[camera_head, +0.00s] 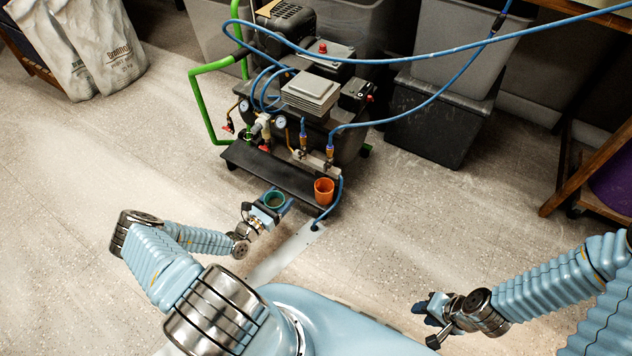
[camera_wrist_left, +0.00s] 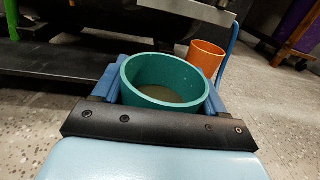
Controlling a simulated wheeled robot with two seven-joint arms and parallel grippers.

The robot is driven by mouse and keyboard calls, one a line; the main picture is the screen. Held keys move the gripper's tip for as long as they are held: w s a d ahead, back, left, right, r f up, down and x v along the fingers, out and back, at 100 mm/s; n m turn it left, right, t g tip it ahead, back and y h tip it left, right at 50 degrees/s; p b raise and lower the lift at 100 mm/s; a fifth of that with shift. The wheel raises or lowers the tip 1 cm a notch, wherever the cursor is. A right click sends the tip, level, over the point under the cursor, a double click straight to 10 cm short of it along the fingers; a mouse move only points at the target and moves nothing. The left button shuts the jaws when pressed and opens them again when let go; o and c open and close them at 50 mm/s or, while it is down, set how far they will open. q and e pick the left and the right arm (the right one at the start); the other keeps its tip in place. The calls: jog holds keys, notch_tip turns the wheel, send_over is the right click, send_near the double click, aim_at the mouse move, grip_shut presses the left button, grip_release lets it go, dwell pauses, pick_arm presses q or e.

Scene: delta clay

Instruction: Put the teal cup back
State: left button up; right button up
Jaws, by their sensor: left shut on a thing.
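The teal cup (camera_head: 274,200) is upright between the fingers of my left gripper (camera_head: 271,203), which is shut on it. In the left wrist view the teal cup (camera_wrist_left: 165,82) sits between the blue fingers, its open top showing a brownish inside. In the head view the cup is just off the front edge of the compressor cart's black base shelf (camera_head: 262,168). I cannot tell its height above the floor. My right gripper (camera_head: 431,308) is at the lower right, far from the cup; its finger opening is not clear.
An orange cup (camera_head: 324,190) stands on the front right of the black shelf and also shows in the left wrist view (camera_wrist_left: 206,57). A blue hose (camera_head: 336,205) runs down beside it. A green handle (camera_head: 202,105) stands at the cart's left.

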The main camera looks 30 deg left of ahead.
pick_arm(q)
jog(key=w, duration=0.3)
jog(key=w+d+b, duration=0.1)
jog(key=w, duration=0.6)
jog(key=shift+d, duration=0.25)
jog(key=shift+w+d+f+b, duration=0.1)
jog(key=shift+w+f+b, duration=0.2)
jog(key=shift+w, duration=0.35)
jog(key=shift+w+d+f+b, duration=0.1)
jog(key=shift+w+f+b, duration=0.2)
jog(key=shift+w, duration=0.4)
jog(key=shift+w+d+f+b, duration=0.15)
jog(key=shift+w+b, duration=0.2)
jog(key=shift+w, duration=0.3)
jog(key=shift+a+f, duration=0.1)
jog(key=o, duration=0.8)
jog(key=shift+f, duration=0.1)
jog(key=shift+o, duration=0.2)
